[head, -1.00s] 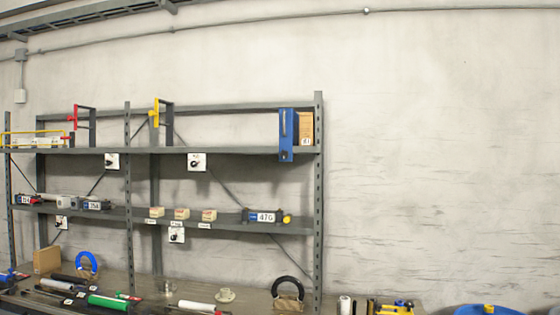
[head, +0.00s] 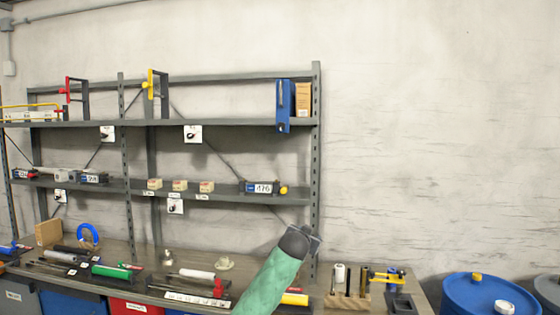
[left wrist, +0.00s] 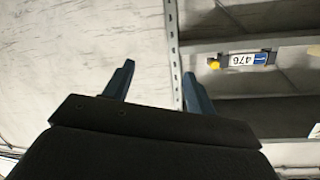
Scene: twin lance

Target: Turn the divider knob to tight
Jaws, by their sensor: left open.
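Several white plates with dark knobs are on the shelf unit: the upper left knob plate (head: 107,133), the upper middle knob plate (head: 193,134), the lower left knob plate (head: 60,196) and the lower middle knob plate (head: 175,205). Their lettering is too small to read, so I cannot tell which is the divider knob or its setting. My left gripper (head: 314,238), on a green-sleeved arm, is in front of the shelf's right post, well right of the plates. Its dark blue fingers (left wrist: 158,88) are apart and empty in the left wrist view. My right gripper is not in view.
A numbered box with a yellow end (head: 262,188) sits on the middle shelf and shows upside down in the left wrist view (left wrist: 245,60). Tools cover the bench. A blue drum (head: 488,295) stands at right. The wall right of the shelf is clear.

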